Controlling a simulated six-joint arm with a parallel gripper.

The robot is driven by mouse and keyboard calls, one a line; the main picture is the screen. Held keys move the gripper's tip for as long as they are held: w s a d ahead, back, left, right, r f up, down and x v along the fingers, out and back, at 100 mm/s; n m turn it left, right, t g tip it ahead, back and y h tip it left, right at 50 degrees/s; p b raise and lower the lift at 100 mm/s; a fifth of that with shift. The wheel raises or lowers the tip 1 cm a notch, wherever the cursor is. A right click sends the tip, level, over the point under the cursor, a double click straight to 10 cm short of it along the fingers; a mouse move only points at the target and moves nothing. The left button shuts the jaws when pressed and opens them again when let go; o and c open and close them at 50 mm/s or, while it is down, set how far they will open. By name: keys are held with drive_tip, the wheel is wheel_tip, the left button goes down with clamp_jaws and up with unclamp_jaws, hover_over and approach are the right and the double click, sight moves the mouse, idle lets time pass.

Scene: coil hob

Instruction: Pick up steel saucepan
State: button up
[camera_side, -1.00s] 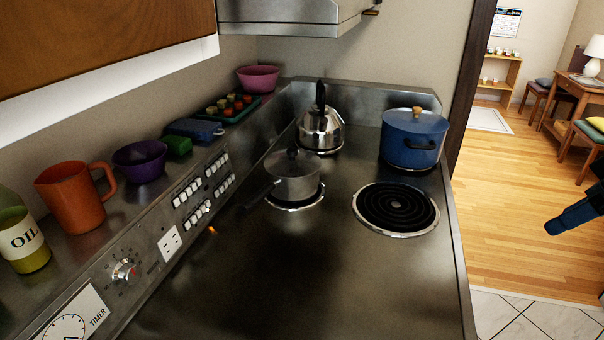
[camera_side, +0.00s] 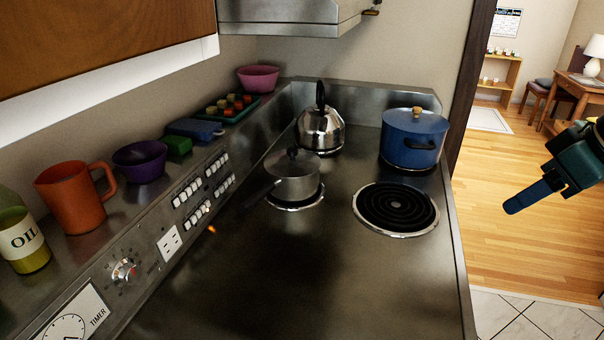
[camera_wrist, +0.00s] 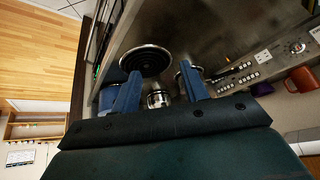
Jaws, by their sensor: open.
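My gripper (camera_side: 528,196) is at the right edge of the side view, past the stove's right side, well apart from the pan and empty. In the wrist view, the two blue fingers of my gripper (camera_wrist: 159,70) stand spread apart. The right finger covers much of the saucepan there.
A steel kettle (camera_side: 320,130) stands behind the saucepan and a blue pot (camera_side: 412,140) stands to its right. The front-right coil burner (camera_side: 396,206) is empty. An orange mug (camera_side: 74,200) and purple bowl (camera_side: 140,162) line the left ledge. The front stovetop is clear.

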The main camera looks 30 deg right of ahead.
drive_tip(key=w+a+y, duration=0.3)
drive_tip(key=w+a, duration=0.3)
drive_tip(key=w, duration=0.6)
drive_tip(key=m+t+y, duration=0.2)
drive_tip(key=m+y, duration=0.6)
drive_tip(key=y, duration=0.3)
approach(265, 195)
drive_tip(key=shift+s+d+r, duration=0.15)
drive_tip(key=shift+s+d, duration=0.15)
drive_tip(key=shift+d, duration=0.05)
drive_tip(key=shift+a, duration=0.1)
drive_tip(key=shift+x, duration=4.25)
drive_tip(key=shift+w, duration=0.1)
drive_tip(key=shift+x, duration=2.55)
